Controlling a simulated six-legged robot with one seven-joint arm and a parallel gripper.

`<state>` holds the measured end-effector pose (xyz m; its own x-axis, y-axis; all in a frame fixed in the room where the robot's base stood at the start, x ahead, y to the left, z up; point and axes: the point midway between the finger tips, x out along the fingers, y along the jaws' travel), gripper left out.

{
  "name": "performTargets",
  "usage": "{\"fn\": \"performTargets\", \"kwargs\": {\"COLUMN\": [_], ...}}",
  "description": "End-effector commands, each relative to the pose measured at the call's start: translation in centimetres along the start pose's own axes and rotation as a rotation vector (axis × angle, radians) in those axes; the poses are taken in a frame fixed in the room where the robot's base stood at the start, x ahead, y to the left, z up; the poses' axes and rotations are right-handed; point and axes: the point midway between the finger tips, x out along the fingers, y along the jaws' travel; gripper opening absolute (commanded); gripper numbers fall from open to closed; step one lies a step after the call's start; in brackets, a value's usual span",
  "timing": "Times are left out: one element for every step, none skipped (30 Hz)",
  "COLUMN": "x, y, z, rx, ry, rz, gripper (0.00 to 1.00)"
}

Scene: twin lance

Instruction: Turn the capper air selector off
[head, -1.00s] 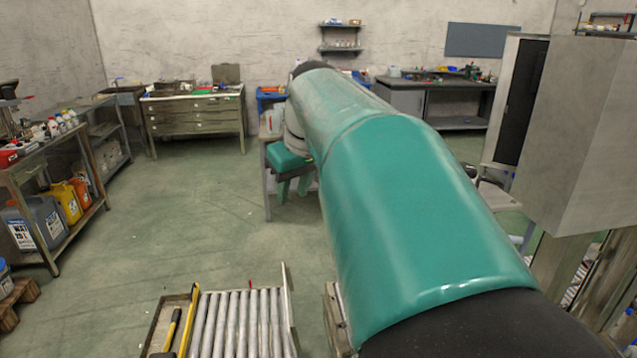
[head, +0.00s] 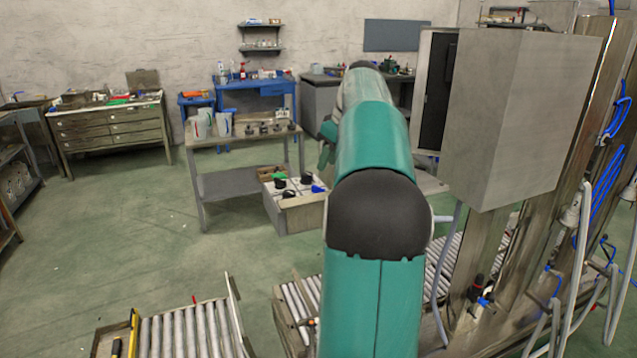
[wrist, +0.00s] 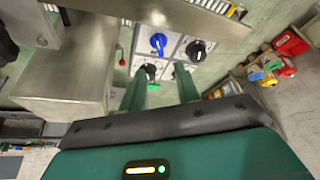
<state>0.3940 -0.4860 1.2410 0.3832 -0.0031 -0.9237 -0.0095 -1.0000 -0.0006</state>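A light box panel (head: 297,200) with several selector knobs stands on the floor side of the bench in the head view. Its face (wrist: 172,58) also shows in the wrist view, with a blue knob (wrist: 158,42), a black knob (wrist: 196,50) at right, another black knob (wrist: 150,70) and a partly hidden green one (wrist: 153,87). I cannot read any labels, so I cannot tell which knob is the capper air selector. My gripper (wrist: 161,84) is open, its two green fingers apart and pointing toward the panel. Nothing is visibly held, and contact cannot be told.
A grey cabinet (head: 530,115) and steel frame with blue hoses (head: 610,180) stand on the right. A bench (head: 245,188) with jugs is behind the panel. Roller conveyors (head: 185,330) lie in front.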

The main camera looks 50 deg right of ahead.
Motion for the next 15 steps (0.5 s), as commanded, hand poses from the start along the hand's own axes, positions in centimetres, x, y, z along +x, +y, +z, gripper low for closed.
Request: {"fn": "performTargets", "kwargs": {"x": [1.1,1.7,2.5,3.1,3.7,4.5,5.0,5.5,6.1,6.5,6.9,7.3,7.6,7.8,8.0], "y": [-0.1,0.0,-0.1,-0.1,-0.1,0.0,-0.1,-0.1,-0.1,-0.1,0.0,0.0,0.0,0.0,0.0], "z": [0.0,0.0,0.0,0.0,0.0,-0.1,-0.1,-0.1,-0.1,-0.1,-0.1,-0.1,-0.1,-0.1,-0.1], "rx": [0.001,0.001,0.002,0.002,0.002,0.002,0.002,0.002,0.002,0.002,0.002,0.002,0.002,0.002,0.002], "ry": [-0.002,-0.002,-0.003,-0.003,-0.003,-0.002,-0.003,-0.002,-0.002,-0.002,-0.002,-0.002,-0.002,-0.001,-0.001], "rz": [-0.003,-0.002,-0.003,-0.002,-0.003,-0.001,-0.002,-0.001,0.0,0.0,0.0,0.0,0.0,0.001,0.001], "gripper": [0.32,0.32,0.32,0.32,0.32,0.32,0.32,0.32,0.32,0.32,0.32,0.32,0.32,0.32,0.32]}}
